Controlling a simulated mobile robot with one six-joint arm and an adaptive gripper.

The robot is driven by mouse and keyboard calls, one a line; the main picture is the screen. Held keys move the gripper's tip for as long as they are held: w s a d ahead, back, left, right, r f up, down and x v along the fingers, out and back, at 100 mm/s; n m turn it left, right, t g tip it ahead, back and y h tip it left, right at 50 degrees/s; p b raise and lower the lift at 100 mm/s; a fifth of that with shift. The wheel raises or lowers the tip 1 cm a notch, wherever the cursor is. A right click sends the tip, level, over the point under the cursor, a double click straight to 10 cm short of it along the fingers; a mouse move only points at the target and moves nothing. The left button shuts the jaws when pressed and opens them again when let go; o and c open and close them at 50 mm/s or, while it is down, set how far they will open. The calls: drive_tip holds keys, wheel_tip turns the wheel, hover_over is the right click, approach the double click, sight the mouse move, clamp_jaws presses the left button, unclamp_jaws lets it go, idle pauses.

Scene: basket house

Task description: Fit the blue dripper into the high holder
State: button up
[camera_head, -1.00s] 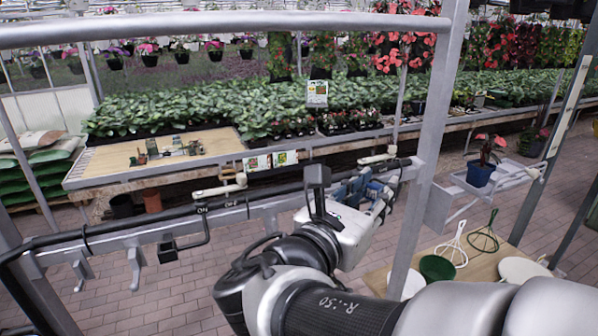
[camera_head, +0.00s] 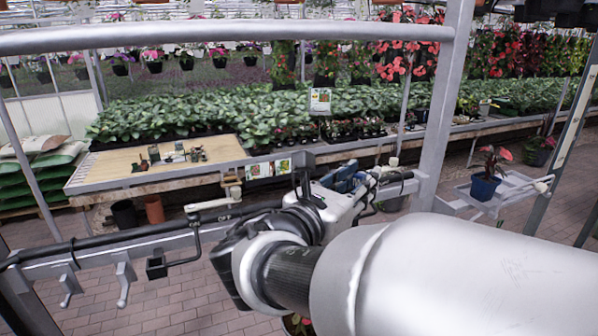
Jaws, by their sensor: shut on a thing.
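My gripper (camera_head: 350,186) is at the middle of the view, seen from behind, beside the black pipe of the metal rail. A small blue piece (camera_head: 347,178) shows at its far end. This looks like the blue dripper in its shut jaws, but the fingertips are mostly hidden by the gripper body. A small black square holder (camera_head: 157,266) hangs on a bent black arm from the pipe, left of the gripper. I cannot tell whether this or another fitting is the high holder. The gripper is apart from this black holder.
The grey rail (camera_head: 100,254) with hooks crosses in front of me. A white valve lever (camera_head: 212,204) sticks out above it. A metal post (camera_head: 446,105) stands right of the gripper. A blue pot (camera_head: 485,187) sits on a side tray. A plant bench (camera_head: 160,170) lies beyond.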

drive_tip(key=shift+w+a+f, duration=0.1)
drive_tip(key=shift+w+a, duration=0.15)
drive_tip(key=shift+w, duration=0.45)
drive_tip(key=shift+w+a, duration=0.2)
drive_tip(key=shift+w, duration=0.5)
drive_tip(key=shift+f+b, duration=0.3)
drive_tip(key=shift+f, duration=0.2)
drive_tip(key=shift+f+b, duration=1.05)
drive_tip(key=shift+f, duration=0.4)
drive_tip(key=shift+f, duration=0.15)
wheel_tip(320, 180, down, 3)
drive_tip(key=shift+r+b, duration=0.15)
drive_tip(key=shift+b, duration=1)
